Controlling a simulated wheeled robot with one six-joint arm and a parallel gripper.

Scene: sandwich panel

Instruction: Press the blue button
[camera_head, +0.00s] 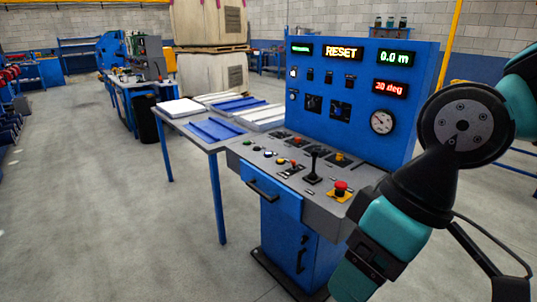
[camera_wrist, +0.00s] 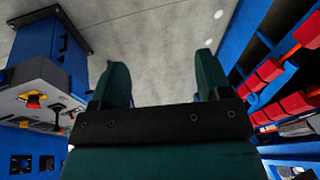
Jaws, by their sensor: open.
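I cannot make out the blue button in the wrist view. In the head view my arm fills the right side, and my fingers are not visible there.
A black joystick (camera_head: 313,168) and a red mushroom button (camera_head: 340,188) stand up on the console's right half. An upright blue display panel (camera_head: 352,75) rises behind them. A side table (camera_head: 197,137) with panels adjoins at the left. The floor (camera_head: 100,220) at left is open.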

